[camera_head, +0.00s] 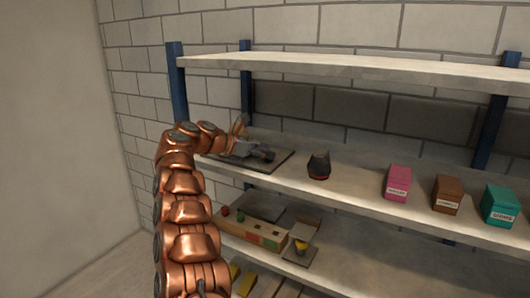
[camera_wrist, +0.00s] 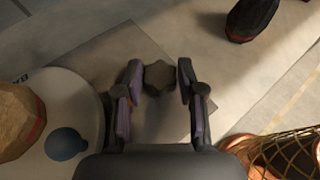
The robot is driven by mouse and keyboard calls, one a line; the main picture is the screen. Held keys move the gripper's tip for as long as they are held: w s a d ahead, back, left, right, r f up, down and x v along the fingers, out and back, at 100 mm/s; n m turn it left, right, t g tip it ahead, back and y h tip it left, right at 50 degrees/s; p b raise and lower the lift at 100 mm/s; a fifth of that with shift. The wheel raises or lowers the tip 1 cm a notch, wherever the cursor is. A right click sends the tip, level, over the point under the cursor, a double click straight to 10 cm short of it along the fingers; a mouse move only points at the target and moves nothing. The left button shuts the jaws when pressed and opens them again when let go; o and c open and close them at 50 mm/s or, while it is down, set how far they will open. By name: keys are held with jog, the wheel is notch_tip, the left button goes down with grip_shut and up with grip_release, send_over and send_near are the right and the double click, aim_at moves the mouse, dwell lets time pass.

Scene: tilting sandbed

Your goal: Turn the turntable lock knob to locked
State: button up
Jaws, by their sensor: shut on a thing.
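A small dark lobed knob (camera_wrist: 160,77), which looks like the lock knob, stands between the two fingers of my gripper (camera_wrist: 160,88) in the wrist view. My gripper is shut on it. A pale round disc (camera_wrist: 78,98), seemingly the turntable, lies to the left, with a blue spot and partly readable lettering. A brown stone-like thing (camera_wrist: 15,122) is at its left edge. In the head view my gripper (camera_head: 262,153) is over a dark flat plate (camera_head: 278,163) on the middle shelf; the knob cannot be made out there. I cannot read the knob's lock position.
A dark object with a red band (camera_head: 319,165) stands right of the plate. Pink (camera_head: 397,183), brown (camera_head: 446,194) and teal (camera_head: 499,206) boxes stand farther right. The upper shelf (camera_head: 350,68) is overhead. A wooden box (camera_head: 262,234) sits on the shelf below.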

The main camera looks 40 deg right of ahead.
jog(key=shift+f+m+g+p, duration=0.1)
jog(key=shift+m+g+p, duration=0.45)
jog(key=shift+m+g, duration=0.05)
dwell(1.4)
jog(key=shift+w+m+g+y+p, duration=0.1)
jog(key=shift+m+g+y+p, duration=0.5)
jog(key=shift+m+g, duration=0.15)
dwell(5.2)
